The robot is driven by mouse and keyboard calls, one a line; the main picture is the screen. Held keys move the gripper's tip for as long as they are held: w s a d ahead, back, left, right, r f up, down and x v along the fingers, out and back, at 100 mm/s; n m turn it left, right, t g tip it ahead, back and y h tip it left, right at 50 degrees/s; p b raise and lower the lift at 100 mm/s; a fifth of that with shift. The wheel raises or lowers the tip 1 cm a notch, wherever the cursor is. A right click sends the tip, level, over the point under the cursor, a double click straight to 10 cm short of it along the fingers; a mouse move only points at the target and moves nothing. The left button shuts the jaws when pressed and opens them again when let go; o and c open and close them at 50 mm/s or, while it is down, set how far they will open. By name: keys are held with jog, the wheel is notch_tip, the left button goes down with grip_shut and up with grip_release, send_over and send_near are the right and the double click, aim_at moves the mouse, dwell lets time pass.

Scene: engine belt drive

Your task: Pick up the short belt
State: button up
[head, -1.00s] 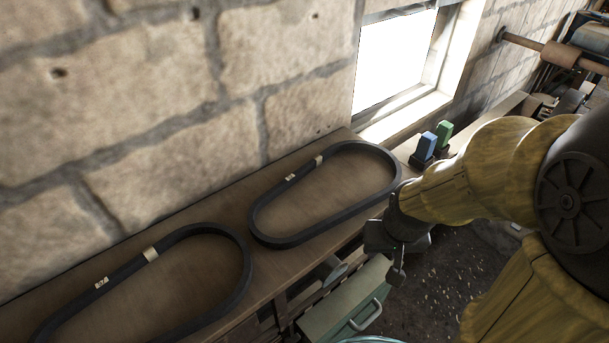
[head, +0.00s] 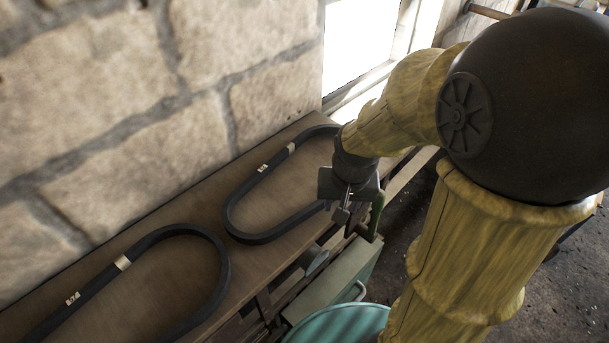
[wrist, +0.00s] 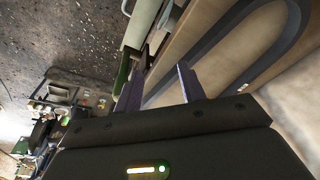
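Two dark belts with pale labels lie flat as long loops on the wooden bench. The farther belt (head: 233,205) looks the shorter, though perspective makes this unsure; its right end is partly hidden behind my arm. The nearer belt (head: 222,262) runs out of the lower left of the head view. My gripper (head: 345,212) is by the bench's front edge, at the right end of the farther belt, apparently above it.
A stone wall (head: 110,110) stands close behind the bench (head: 130,225). A pale green drawer (head: 325,290) with a handle juts out below the bench front. A teal round container (head: 345,325) stands at the bottom. A green piece (head: 377,212) shows beside my gripper.

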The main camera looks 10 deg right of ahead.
jog(key=w+r+m+g, duration=0.2)
jog(key=w+r+m, duration=0.4)
jog(key=w+m, duration=0.4)
jog(key=shift+w+a+r, duration=0.15)
jog(key=shift+w, duration=0.4)
notch_tip(320, 180, down, 12)
jog(key=p, duration=0.3)
